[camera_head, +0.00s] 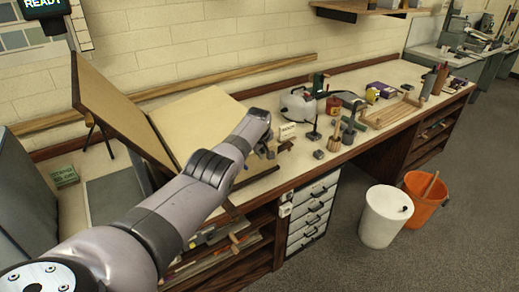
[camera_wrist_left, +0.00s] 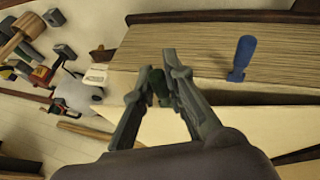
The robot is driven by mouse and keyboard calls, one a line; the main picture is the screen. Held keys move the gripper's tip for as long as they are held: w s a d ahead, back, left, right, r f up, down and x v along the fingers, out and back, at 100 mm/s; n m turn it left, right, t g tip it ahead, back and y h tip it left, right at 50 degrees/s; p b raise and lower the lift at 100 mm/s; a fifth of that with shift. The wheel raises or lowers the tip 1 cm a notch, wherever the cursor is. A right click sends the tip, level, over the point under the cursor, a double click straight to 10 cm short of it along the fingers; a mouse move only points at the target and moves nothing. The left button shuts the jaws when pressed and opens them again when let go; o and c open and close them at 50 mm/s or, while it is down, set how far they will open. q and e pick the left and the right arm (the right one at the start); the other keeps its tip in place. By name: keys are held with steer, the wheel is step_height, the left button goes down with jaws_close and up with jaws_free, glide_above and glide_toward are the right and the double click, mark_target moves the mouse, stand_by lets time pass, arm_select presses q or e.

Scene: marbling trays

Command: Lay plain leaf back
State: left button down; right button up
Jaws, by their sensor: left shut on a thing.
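A large cream leaf (camera_head: 196,118) lies slanted over the bench, beside a tilted brown board (camera_head: 112,105). My left gripper (camera_head: 265,148) reaches over the leaf to its right-hand edge; the arm hides part of the leaf and the fingertips are hard to make out. In the left wrist view the fingers (camera_wrist_left: 160,74) are closed at the edge of the cream leaf (camera_wrist_left: 235,126), with a small dark green piece (camera_wrist_left: 157,84) between them. A thick stack of page edges (camera_wrist_left: 190,45) lies beyond the fingers. My right gripper is not in view.
Several small tools, a silver kettle-like pot (camera_head: 298,104) and a wooden rack (camera_head: 392,112) stand along the bench to the right. A white bin (camera_head: 384,218) and an orange bucket (camera_head: 425,205) stand on the floor.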

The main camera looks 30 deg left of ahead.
arm_select(q)
steer(key=c, duration=1.6)
jaws_free()
steer(key=shift+v, duration=0.75)
steer(key=v, duration=1)
steer(key=shift+r, duration=0.2)
steer(key=shift+s+d, duration=0.1)
